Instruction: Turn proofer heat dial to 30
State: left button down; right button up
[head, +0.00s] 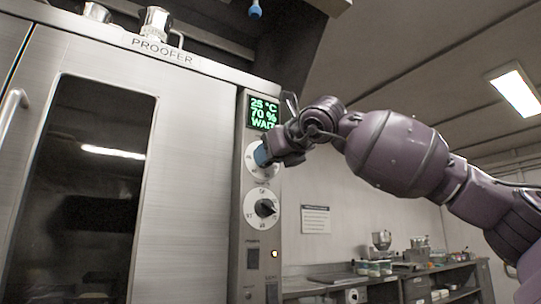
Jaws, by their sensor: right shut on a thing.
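The proofer (190,150) fills the left of the head view, a steel cabinet with a dark glass door. Its control panel at the right edge has a green display (263,112) reading 25 °C and 70 %, with a third line partly covered. My left gripper is not in view.
Below the dials are a dark switch (253,257) and a small lit orange lamp (275,254). A door handle (12,112) stands out at the far left. A counter (380,282) with jars and a mixer runs along the back right.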

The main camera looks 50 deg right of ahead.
jog(key=shift+r, duration=0.1)
jog(key=o, duration=0.9)
jog(key=shift+s, duration=0.1)
pick_arm(q)
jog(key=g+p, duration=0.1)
jog(key=p, duration=0.1)
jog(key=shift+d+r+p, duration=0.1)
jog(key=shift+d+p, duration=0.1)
jog(key=shift+p, duration=0.15)
pick_arm(e)
jog(key=v, duration=1)
jog(key=shift+s+a, duration=0.1)
jog(key=shift+s, duration=0.2)
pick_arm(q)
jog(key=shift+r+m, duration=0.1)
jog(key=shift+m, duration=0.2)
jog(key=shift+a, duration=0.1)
